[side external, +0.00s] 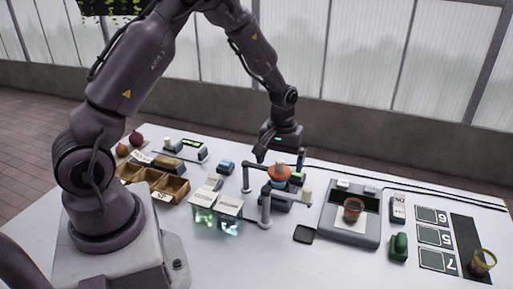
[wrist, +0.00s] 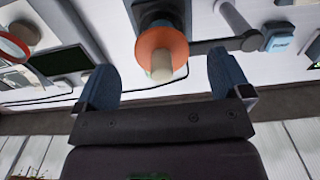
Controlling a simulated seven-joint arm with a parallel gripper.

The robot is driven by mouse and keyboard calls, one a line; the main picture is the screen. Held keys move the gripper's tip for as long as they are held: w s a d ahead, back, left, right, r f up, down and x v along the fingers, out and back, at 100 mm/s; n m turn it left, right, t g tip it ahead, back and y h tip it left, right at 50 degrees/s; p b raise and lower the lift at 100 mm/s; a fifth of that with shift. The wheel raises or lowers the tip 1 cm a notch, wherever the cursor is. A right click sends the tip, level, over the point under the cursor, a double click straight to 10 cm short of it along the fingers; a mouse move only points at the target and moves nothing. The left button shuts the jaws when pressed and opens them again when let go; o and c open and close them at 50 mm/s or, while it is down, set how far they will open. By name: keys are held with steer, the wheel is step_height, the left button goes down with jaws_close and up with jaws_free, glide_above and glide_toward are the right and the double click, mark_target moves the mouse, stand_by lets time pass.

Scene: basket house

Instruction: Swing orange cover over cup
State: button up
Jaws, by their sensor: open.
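The orange cover (side external: 275,174) is a round disc with a pale knob (wrist: 161,74) on top, and it also shows in the wrist view (wrist: 150,46). It sits on a grey swing arm (wrist: 212,46) joined to a post. A dark, rounded body lies below it, partly hidden. My gripper (side external: 281,157) is open just above the cover. In the wrist view, my gripper's blue fingers (wrist: 164,80) are apart on either side of the knob, not visibly touching it. A reddish cup (side external: 353,209) stands on a dark tray to the right, with its top uncovered.
The dark tray (side external: 333,235) has a raised back. A second post with a pale top (side external: 306,193) stands by the cover. Glowing glass cubes (side external: 217,218) and wooden bins (side external: 157,182) lie left. An amber glass (side external: 482,262) and number cards (side external: 436,237) lie right.

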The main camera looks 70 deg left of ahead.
steer(key=shift+r, duration=3.5)
steer(key=shift+s+f+m, duration=0.1)
steer(key=shift+s+m, duration=0.05)
steer(key=shift+m, duration=0.15)
steer(key=s+d+r+m+t, duration=0.2)
steer(key=s+d+r+m, duration=0.2)
steer(key=s+r, duration=0.4)
steer(key=s+d+r+m+t, duration=0.3)
steer(key=s+d+r, duration=0.3)
steer(key=s+r, duration=0.3)
steer(key=shift+s+d+m+t, duration=0.3)
steer(key=shift+s+m, duration=0.4)
steer(key=shift+s, duration=0.4)
